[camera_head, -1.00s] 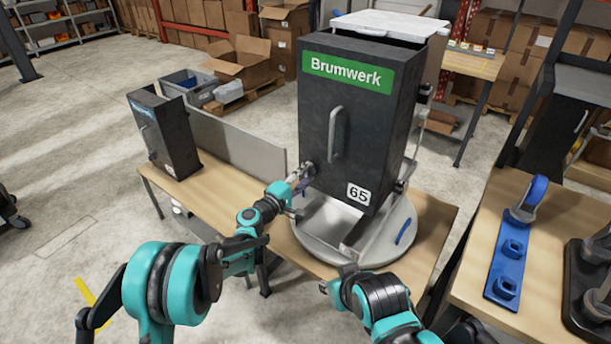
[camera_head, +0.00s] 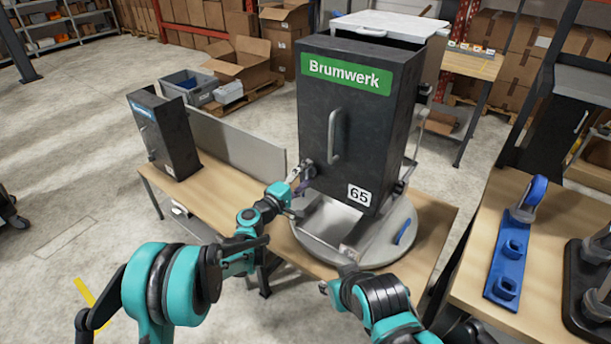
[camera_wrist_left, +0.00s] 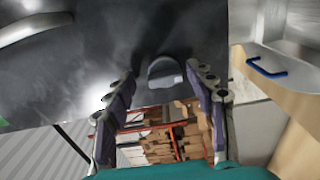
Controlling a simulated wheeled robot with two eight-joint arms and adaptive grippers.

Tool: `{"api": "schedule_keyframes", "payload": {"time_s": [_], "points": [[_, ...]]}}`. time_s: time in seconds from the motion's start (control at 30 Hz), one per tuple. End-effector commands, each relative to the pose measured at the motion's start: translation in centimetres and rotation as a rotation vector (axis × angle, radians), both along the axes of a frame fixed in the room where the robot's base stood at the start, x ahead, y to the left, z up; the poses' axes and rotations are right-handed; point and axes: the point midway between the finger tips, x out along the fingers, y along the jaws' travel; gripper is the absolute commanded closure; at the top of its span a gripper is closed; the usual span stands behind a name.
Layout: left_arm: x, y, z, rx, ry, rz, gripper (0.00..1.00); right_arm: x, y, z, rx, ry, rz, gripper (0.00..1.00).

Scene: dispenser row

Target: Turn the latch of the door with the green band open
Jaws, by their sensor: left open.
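The dark door with the green band (camera_head: 346,74), marked "Brumwerk", is the front of a tall box and looks shut. A curved grey handle (camera_head: 334,135) is on it. Its small latch (camera_head: 307,169) sits at the door's lower left, partly hidden by my left gripper (camera_head: 299,181). In the left wrist view the latch is a rounded grey tab (camera_wrist_left: 165,71) on the dark door. My open left gripper (camera_wrist_left: 162,88) has one finger on each side of it, with gaps between. I cannot tell whether a finger touches it.
The box stands over a metal tray on a round base (camera_head: 390,249) on a wooden table (camera_head: 215,203). A smaller dark box (camera_head: 176,137) with a blue band stands left, beside a grey panel (camera_head: 238,143). Another table (camera_head: 550,240) at right holds a blue stand (camera_head: 507,265).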

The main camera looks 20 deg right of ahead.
Motion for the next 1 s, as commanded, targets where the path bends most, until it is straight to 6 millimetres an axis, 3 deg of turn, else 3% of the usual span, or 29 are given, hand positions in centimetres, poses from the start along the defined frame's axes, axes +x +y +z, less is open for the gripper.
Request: {"api": "schedule_keyframes", "payload": {"time_s": [0.23, 0.7, 1.0], "points": [[-0.9, 1.3, 0.0, 0.000, 0.000, 0.002, 0.45, 0.0, 0.0, 0.0, 0.000, 0.000, 0.000, 0.68], [-6.6, 8.5, 0.0, 0.000, 0.000, 0.002, 0.45, 0.0, 0.0, 0.0, 0.000, 0.000, 0.000, 0.68], [-7.4, 9.5, 0.0, 0.000, 0.000, 0.000, 0.45, 0.0, 0.0, 0.0, 0.000, 0.000, 0.000, 0.68]]}}
